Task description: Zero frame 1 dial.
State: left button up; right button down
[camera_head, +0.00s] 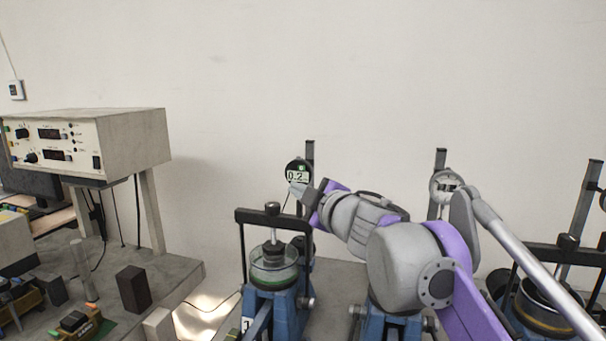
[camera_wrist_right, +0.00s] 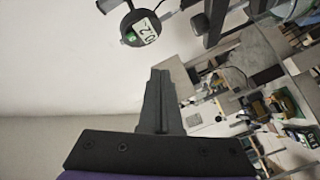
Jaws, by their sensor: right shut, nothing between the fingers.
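The frame 1 dial (camera_head: 298,172) is a round black gauge on a post above the blue lever frame (camera_head: 270,295) whose tag appears to read 1. Its pale display reads about 0.2; further digits are too small to tell. A small green patch sits at the display's edge. The dial also shows in the right wrist view (camera_wrist_right: 141,30), turned on its side. My right gripper (camera_head: 298,189) is shut and empty, its tips just below the dial's face in the head view. In the right wrist view its fingers (camera_wrist_right: 160,78) are together, with a visible gap to the dial. My left gripper is not in view.
A second dial (camera_head: 445,185) stands on a post behind my right arm. Another lever frame (camera_head: 540,305) is at the right. A control box (camera_head: 90,140) with displays and knobs stands on a raised stand at the left. A dark block (camera_head: 133,289) rests on the bench.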

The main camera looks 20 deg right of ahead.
jog(key=s+d+r+n, duration=0.1)
jog(key=s+d+n, duration=0.1)
jog(key=s+n, duration=0.4)
jog(key=shift+s+d+t, duration=0.3)
jog(key=shift+s+d, duration=0.05)
jog(key=shift+s, duration=0.55)
jog(key=p, duration=0.1)
send_near(302, 168)
jog(key=w+a, duration=0.3)
jog(key=a, duration=0.2)
jog(key=shift+w+d+f+p, duration=0.15)
jog(key=shift+w+d, duration=0.3)
jog(key=shift+w, duration=0.15)
jog(key=shift+w+d+f+p, duration=0.15)
jog(key=shift+w+d, duration=0.3)
jog(key=shift+w, duration=0.2)
jog(key=shift+w+d, duration=0.4)
jog(key=shift+w, duration=0.1)
